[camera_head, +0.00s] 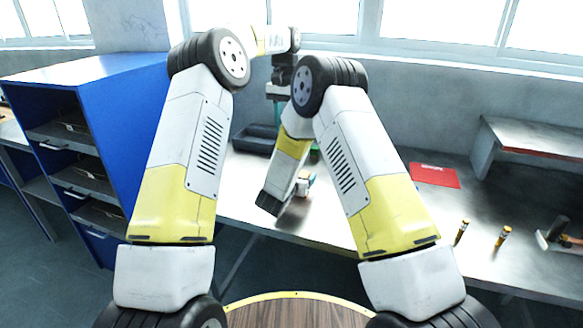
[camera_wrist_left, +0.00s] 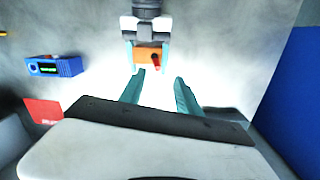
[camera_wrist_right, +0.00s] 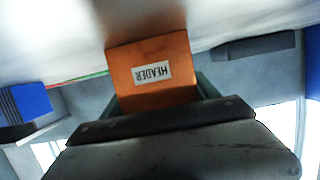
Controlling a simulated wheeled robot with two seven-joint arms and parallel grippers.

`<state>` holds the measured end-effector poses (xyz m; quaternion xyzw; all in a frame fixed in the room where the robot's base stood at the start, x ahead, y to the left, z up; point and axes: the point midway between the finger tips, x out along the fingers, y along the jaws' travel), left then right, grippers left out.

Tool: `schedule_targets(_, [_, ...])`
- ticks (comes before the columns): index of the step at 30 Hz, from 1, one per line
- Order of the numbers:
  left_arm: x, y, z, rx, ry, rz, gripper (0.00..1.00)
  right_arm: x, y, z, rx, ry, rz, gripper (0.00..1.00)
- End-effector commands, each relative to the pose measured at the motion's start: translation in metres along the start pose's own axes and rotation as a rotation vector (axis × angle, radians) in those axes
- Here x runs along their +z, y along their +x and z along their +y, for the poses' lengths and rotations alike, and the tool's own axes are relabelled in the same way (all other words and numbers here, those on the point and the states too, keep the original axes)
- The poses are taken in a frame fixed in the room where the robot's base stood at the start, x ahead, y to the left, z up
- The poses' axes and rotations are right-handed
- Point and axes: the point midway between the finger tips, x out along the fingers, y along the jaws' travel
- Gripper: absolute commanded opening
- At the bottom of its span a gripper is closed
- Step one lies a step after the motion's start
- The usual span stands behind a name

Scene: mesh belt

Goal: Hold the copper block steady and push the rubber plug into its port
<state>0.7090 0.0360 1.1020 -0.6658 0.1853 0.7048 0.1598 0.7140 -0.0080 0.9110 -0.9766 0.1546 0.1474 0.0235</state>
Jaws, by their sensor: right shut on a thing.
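The copper block (camera_wrist_left: 142,53) is orange and sits between the teal fingers of my right gripper (camera_wrist_left: 149,65) in the left wrist view. In the right wrist view the block (camera_wrist_right: 130,60) fills the jaws and carries a white HEADER label. A small red piece (camera_wrist_left: 155,62), probably the rubber plug, shows at the block's edge; I cannot tell how deep it sits. My left gripper (camera_wrist_left: 160,90) is open and empty, its fingers apart and facing the block across a gap. In the head view my left gripper (camera_head: 277,112) points down above the bench.
A blue device with a green display (camera_wrist_left: 55,67) and a red mat (camera_head: 435,176) lie on the bench. A black tray (camera_head: 252,140) is at the back. Yellow-black cylinders (camera_head: 503,236) and a hammer (camera_head: 553,232) are at right. A blue cabinet (camera_head: 130,110) stands at left.

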Motion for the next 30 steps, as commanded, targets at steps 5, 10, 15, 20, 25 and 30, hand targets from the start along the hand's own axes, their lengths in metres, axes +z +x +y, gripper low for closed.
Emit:
schedule_targets(5, [0.002, 0.007, -0.002, 0.008, 0.428, 0.003, 0.40, 0.000, 0.000, 0.000, 0.000, 0.000, 0.001, 0.21])
schedule_targets(10, [0.002, 0.011, -0.002, 0.009, 0.843, 0.016, 0.40, 0.000, 0.000, 0.000, 0.000, 0.000, 0.001, 0.21])
schedule_targets(15, [0.003, 0.014, -0.002, 0.003, 1.259, 0.031, 0.40, 0.000, 0.000, 0.000, 0.000, 0.000, 0.000, 0.21])
schedule_targets(20, [0.003, 0.015, -0.002, -0.014, 1.650, 0.047, 0.40, 0.000, 0.000, 0.000, 0.000, 0.000, 0.000, 0.21])
schedule_targets(25, [0.003, 0.015, 0.000, -0.042, 2.055, 0.062, 0.40, 0.000, 0.000, 0.000, 0.000, 0.000, 0.000, 0.21])
schedule_targets(30, [0.003, 0.013, 0.000, -0.076, 2.375, 0.067, 0.40, 0.000, 0.000, 0.000, 0.000, 0.000, 0.000, 0.21])
